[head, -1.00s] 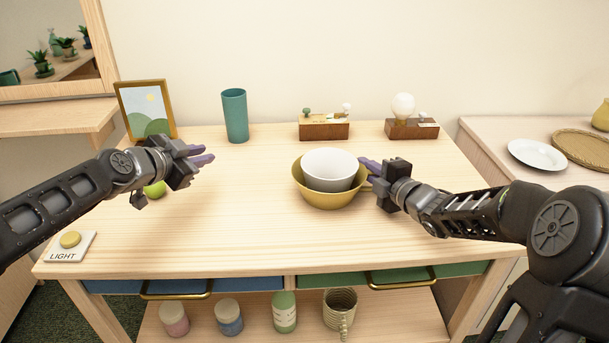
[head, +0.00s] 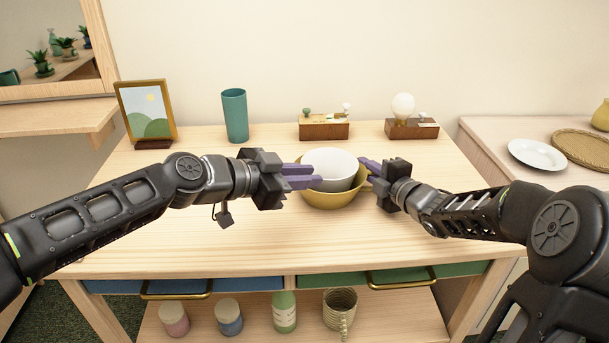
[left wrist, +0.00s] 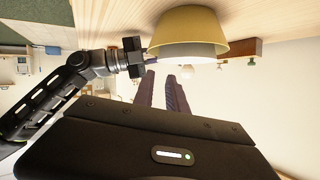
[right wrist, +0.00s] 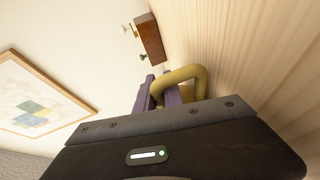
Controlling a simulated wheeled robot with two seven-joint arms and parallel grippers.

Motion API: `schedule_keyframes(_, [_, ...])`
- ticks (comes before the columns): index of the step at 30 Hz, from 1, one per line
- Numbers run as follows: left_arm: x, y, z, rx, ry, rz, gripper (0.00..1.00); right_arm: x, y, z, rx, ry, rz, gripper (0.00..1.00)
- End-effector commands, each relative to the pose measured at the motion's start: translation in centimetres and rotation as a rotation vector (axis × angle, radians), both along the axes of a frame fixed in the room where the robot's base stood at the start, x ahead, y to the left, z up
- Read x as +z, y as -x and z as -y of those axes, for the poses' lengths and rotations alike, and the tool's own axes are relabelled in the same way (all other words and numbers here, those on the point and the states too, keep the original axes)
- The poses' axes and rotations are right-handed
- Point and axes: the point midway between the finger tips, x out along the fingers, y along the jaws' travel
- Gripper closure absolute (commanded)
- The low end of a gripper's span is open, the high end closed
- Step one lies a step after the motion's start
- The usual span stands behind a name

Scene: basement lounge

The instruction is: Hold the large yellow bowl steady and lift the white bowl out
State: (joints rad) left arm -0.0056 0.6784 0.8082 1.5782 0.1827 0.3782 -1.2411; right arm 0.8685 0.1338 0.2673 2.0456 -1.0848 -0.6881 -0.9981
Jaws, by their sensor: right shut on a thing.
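The large yellow bowl (head: 333,201) stands on the table, and the white bowl (head: 330,165) sits nested in it with its rim above the yellow one. Both show upside down in the left wrist view, the yellow bowl (left wrist: 190,28) with the white bowl's edge beyond its rim. My right gripper (head: 371,168) is shut on the yellow bowl's looped handle, which shows in the right wrist view (right wrist: 186,78). My left gripper (head: 312,176) is open and empty, its purple fingers at the left side of the bowls. In the head view the fingertips overlap the rims; contact cannot be told.
A teal cup (head: 235,115), a framed picture (head: 147,112), a wooden box (head: 324,127) and a globe lamp (head: 403,108) stand along the table's back. A white plate (head: 537,154) lies on the right side surface. The table's front right is clear.

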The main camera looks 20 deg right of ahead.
Motion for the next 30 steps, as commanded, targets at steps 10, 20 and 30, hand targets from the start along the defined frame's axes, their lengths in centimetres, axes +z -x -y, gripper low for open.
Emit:
schedule_keyframes(10, [-1.4, -0.7, 3.3, -0.003, -0.001, 0.0, 0.83, -0.3, 0.1, 0.1, -0.002, 0.0, -0.006, 1.0])
schedule_keyframes(20, [-3.6, -2.1, 8.7, 0.0, 0.0, 0.0, 0.83, -0.3, 0.1, 0.1, -0.002, 0.0, -0.006, 1.0])
schedule_keyframes(30, [-4.4, -2.8, 10.7, 0.002, 0.0, 0.001, 0.83, -0.3, 0.1, 0.1, -0.002, 0.0, -0.006, 1.0])
